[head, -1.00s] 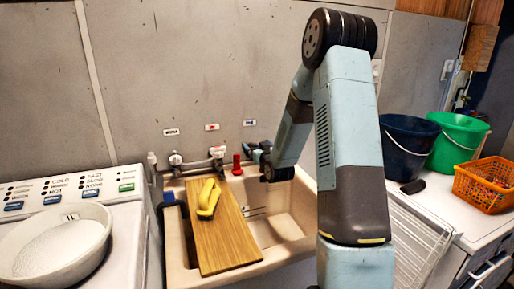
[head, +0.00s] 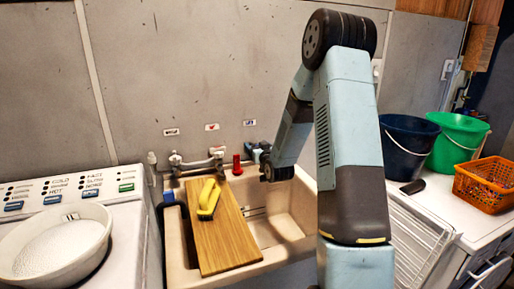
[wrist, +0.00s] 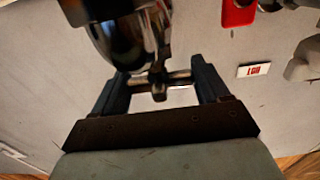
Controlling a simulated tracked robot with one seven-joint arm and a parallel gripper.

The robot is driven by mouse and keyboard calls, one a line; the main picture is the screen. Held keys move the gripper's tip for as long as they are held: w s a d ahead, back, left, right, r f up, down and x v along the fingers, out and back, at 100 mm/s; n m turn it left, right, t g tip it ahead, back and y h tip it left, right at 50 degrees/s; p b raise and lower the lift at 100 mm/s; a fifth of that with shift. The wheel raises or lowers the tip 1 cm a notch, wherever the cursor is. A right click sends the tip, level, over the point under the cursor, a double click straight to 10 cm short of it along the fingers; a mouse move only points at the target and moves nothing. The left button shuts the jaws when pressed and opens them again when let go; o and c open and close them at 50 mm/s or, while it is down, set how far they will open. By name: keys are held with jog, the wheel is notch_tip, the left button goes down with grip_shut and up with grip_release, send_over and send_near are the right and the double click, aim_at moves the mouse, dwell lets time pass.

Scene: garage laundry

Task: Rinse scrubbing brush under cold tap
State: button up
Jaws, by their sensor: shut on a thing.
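A yellow scrubbing brush (head: 209,198) lies on a wooden board (head: 222,245) set over the left part of the sink (head: 290,236). My gripper (head: 256,152) is at the wall above the back of the sink, right of the red object. In the wrist view my gripper (wrist: 160,88) has its two dark fingers on either side of a cross-shaped metal tap handle (wrist: 158,82), shut on it. I cannot make out this tap's own label. The brush is not in the wrist view.
Metal tap fittings (head: 176,160) and a red object (head: 237,165) are at the wall behind the sink. A washer with a white basin (head: 55,250) stands left. A dark bucket (head: 408,146), green bucket (head: 455,142) and orange basket (head: 486,186) stand right. The sink's right part looks clear.

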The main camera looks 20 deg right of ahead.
jog(key=shift+d+n+y, duration=0.1)
jog(key=shift+n+y, duration=0.2)
jog(key=shift+y, duration=0.1)
jog(key=shift+n+g+y, duration=0.4)
jog(key=shift+n+y, duration=0.9)
jog(key=shift+y, duration=0.7)
jog(key=o, duration=1)
jog(key=v, duration=1.3)
jog(key=shift+s+d, duration=0.1)
jog(key=shift+s, duration=0.3)
